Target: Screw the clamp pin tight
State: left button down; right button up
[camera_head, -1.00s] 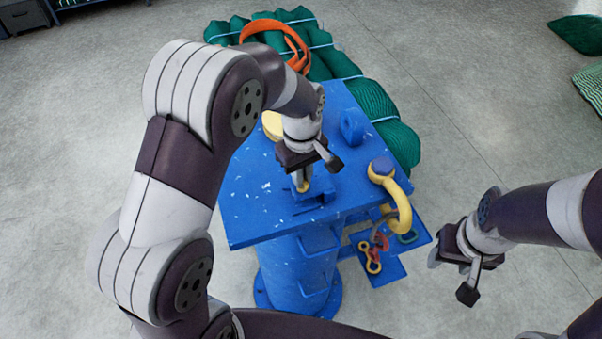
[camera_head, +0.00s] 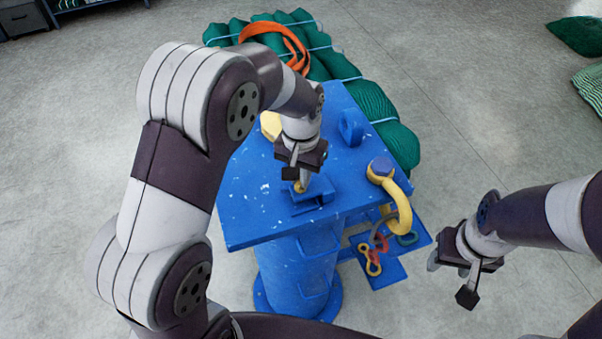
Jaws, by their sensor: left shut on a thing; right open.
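My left gripper (camera_head: 301,178) is over the blue stand's top (camera_head: 250,205), pointing down. It is shut on the clamp pin (camera_head: 299,187), a small yellowish piece that shows just below the fingers. The pin stands at a blue block-like clamp (camera_head: 318,194) fixed to the top. The fingers hide most of the pin, and I cannot tell how deep it sits. My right gripper (camera_head: 450,282) is open and empty, off to the right of the stand, above the floor.
A yellow shackle (camera_head: 402,208) hangs at the top's right edge. A blue lug (camera_head: 351,127) stands behind the clamp. Small coloured links (camera_head: 373,262) lie on a lower blue shelf (camera_head: 385,272). A green net bundle (camera_head: 365,98) with an orange strap (camera_head: 298,50) lies behind.

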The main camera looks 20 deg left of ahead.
pick_arm(q)
jog(key=m, duration=1.1)
jog(key=shift+r+b, duration=0.1)
jog(key=shift+b, duration=0.2)
jog(key=m, duration=0.3)
jog(key=shift+m, duration=0.3)
jog(key=m, duration=0.6)
jog(key=shift+r, duration=0.15)
jog(key=m, duration=0.6)
jog(key=shift+m+b, duration=0.3)
